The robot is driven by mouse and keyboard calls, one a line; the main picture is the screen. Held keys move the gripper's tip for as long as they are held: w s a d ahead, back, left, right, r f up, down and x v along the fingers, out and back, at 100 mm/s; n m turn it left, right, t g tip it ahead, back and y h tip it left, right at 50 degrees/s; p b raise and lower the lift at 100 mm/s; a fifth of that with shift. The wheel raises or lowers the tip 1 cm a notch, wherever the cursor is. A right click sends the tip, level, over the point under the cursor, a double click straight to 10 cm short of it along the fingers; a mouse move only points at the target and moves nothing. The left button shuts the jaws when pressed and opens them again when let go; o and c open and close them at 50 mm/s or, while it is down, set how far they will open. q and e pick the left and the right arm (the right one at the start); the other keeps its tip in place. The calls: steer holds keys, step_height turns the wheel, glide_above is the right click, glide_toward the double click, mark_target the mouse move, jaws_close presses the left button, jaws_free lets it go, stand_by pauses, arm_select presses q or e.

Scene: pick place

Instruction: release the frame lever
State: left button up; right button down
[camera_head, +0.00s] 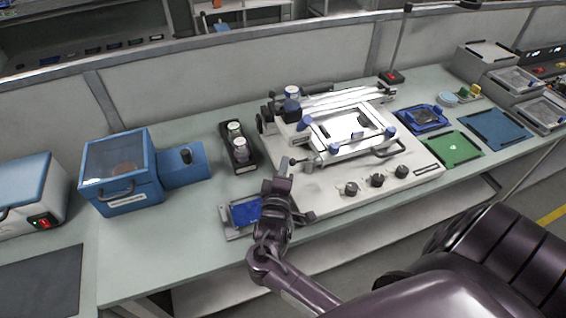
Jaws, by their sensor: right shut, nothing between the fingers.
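The frame (325,147) is a silver rectangular frame with blue corner clamps, on top of the white machine (330,190) in the middle of the table. A small lever (301,162) with a dark knob sticks out at the frame's near left corner. My right gripper (284,166) is shut and empty at the machine's left edge, right beside the knob. I cannot tell whether it touches the knob. My right arm covers part of the machine's near left side. My left gripper is not in view.
A blue tray (244,213) lies left of my right wrist. A black holder (238,161) with jars stands behind it. A blue box with a clear lid (121,172) is at the left. Green (452,149) and blue mats (498,130) lie at the right. Black knobs (376,181) line the machine's front.

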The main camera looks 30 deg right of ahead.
steer(key=s+n+t+y+p, duration=0.1)
steer(key=s+y+p, duration=0.1)
steer(key=p, duration=0.2)
steer(key=shift+s+r+t, duration=0.15)
steer(key=shift+s+t, duration=0.05)
steer(key=shift+t, duration=0.1)
steer(key=shift+s+d+p, duration=0.2)
steer(key=shift+s+p, duration=0.25)
steer(key=shift+s, duration=0.05)
steer(key=shift+w, duration=0.1)
stand_by(0.4)
